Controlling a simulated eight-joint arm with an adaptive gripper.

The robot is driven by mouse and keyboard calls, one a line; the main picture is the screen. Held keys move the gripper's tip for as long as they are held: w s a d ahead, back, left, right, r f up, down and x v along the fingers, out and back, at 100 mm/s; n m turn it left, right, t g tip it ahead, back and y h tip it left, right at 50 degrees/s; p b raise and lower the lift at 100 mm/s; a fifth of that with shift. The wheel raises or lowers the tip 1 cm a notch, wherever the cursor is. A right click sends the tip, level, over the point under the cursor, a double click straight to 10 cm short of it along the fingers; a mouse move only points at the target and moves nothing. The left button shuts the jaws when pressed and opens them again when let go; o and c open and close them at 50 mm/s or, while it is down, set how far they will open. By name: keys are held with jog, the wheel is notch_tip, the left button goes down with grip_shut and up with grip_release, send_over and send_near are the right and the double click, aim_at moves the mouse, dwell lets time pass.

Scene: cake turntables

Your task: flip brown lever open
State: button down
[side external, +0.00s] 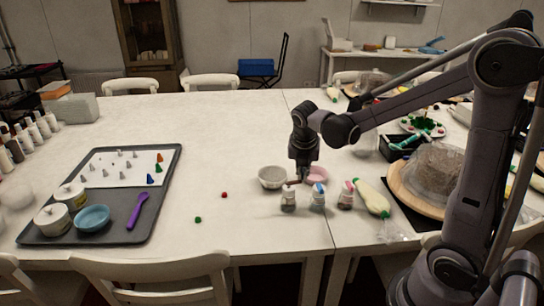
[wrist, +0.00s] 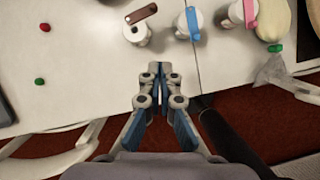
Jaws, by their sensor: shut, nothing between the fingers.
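The brown lever (side external: 292,183) sits on top of the leftmost of three small white bottles (side external: 288,200). In the wrist view the brown lever (wrist: 142,14) lies slanted across the bottle top (wrist: 138,34) at the upper edge. My gripper (side external: 303,178) points down just behind and right of that bottle in the side view; its tips are partly hidden. In the wrist view my gripper (wrist: 157,70) has its fingers together and empty. It appears apart from the lever in that view.
Bottles with a blue lever (wrist: 192,22) and a pink lever (wrist: 249,12) stand to the right. A piping bag (side external: 372,199) lies further right. The table left of the bottles is mostly clear.

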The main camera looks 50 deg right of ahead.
jog(key=shift+v, duration=0.8)
jog(key=shift+s, duration=0.1)
